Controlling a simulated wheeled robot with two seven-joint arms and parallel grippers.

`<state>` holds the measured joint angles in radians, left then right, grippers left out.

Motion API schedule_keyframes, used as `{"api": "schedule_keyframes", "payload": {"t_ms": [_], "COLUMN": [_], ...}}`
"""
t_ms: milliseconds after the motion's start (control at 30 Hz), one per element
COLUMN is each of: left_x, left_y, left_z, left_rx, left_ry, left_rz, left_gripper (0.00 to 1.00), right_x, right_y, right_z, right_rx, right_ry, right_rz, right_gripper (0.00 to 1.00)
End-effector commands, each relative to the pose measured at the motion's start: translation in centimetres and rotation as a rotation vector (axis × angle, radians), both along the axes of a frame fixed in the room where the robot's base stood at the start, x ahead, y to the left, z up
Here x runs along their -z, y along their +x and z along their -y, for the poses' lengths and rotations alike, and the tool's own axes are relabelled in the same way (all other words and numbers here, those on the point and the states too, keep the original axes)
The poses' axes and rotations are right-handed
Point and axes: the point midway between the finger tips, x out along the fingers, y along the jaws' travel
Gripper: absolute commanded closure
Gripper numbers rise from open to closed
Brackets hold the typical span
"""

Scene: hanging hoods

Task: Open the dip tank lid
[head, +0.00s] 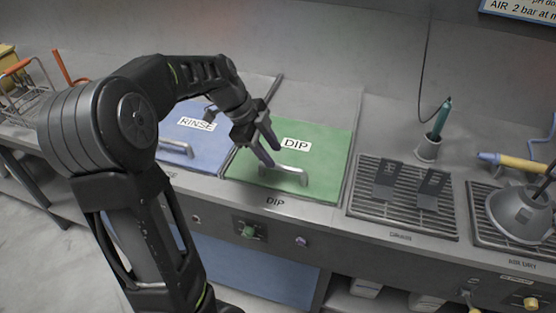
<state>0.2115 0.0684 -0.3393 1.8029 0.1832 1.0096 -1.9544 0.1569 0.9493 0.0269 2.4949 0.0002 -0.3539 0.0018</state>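The dip tank lid (325,150) is a green flat panel labelled DIP, lying shut in the counter. Its metal bar handle (290,172) is near the front edge. My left gripper (273,156) is over the left part of the lid, its two dark fingers spread apart and pointing down toward the handle's left end. It looks empty. I cannot tell whether a fingertip touches the handle. My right gripper is not in view.
A blue lid (200,140) labelled RINSE with its own handle lies to the left, partly behind my arm. A grate (400,215) with two dark pedals or brackets is on the right. A green knob (249,232) sits on the counter front. A wire basket (22,100) stands far left.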

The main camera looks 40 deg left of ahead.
Motion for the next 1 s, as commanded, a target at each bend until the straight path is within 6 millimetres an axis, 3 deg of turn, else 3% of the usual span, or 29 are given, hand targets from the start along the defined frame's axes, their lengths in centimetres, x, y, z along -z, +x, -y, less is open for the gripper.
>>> {"api": "schedule_keyframes", "payload": {"t_ms": [300,633,1000], "left_x": [3.8,4.2,4.2], "left_y": [1.2,1.4,1.4], "left_z": [1.3,1.4,1.4], "left_rx": [0.000,-0.001,0.000], "left_ry": [-0.001,0.001,0.001], "left_rz": [-0.002,0.001,0.000], "left_gripper": [0.62,0.62,0.92], "right_x": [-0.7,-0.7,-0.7], "right_y": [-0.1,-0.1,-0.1], "right_z": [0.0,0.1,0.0], "right_rx": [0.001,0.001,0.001], "right_ry": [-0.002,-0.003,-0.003], "right_rz": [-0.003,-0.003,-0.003], "right_gripper": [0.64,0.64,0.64]}}
